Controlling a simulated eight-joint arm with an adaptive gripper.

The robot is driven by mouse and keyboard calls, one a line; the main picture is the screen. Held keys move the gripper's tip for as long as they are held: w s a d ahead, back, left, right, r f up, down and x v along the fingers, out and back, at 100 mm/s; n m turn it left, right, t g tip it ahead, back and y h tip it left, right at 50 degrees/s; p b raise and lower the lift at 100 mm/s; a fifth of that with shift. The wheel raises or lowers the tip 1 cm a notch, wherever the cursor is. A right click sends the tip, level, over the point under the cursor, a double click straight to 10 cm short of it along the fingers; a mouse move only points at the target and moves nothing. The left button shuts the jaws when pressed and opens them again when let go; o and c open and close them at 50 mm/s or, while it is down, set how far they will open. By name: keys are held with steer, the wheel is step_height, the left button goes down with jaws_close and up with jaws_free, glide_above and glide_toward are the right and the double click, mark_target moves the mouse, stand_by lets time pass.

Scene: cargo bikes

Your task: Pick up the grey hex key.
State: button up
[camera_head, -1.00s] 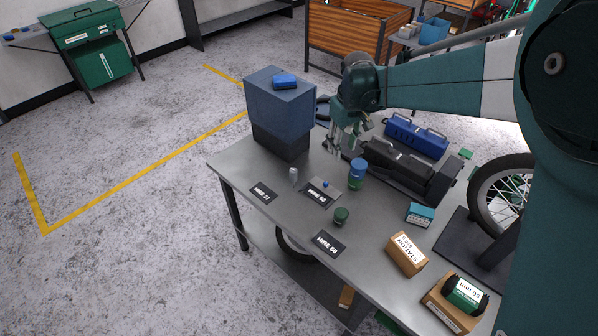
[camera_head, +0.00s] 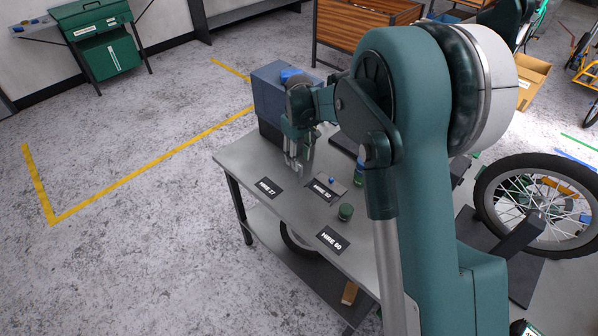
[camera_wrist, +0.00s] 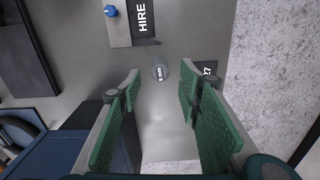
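A small grey round piece with a dark printed label (camera_wrist: 160,73) stands on the metal bench top (camera_wrist: 160,115) in the wrist view. It may be the top of the grey hex key, but its shape is too small to confirm. My gripper (camera_wrist: 163,83) is open, with green-padded fingers on either side of this piece, apart from it. In the head view my gripper (camera_head: 293,165) points down over the bench near the HIRE 27 card (camera_head: 268,188). The grey piece is hidden there behind the fingers.
A blue box on a dark base (camera_head: 268,92) stands at the bench's far corner, close to my gripper. A plate with a blue knob (camera_wrist: 110,11) lies nearby. A green-lidded jar (camera_head: 345,211) and the HIRE 60 card (camera_head: 331,238) are nearer. My arm hides the bench's right side.

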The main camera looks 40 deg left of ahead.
mark_target(299, 174)
steer(key=shift+f, duration=1.3)
steer(key=shift+f, duration=2.6)
steer(key=c, duration=1)
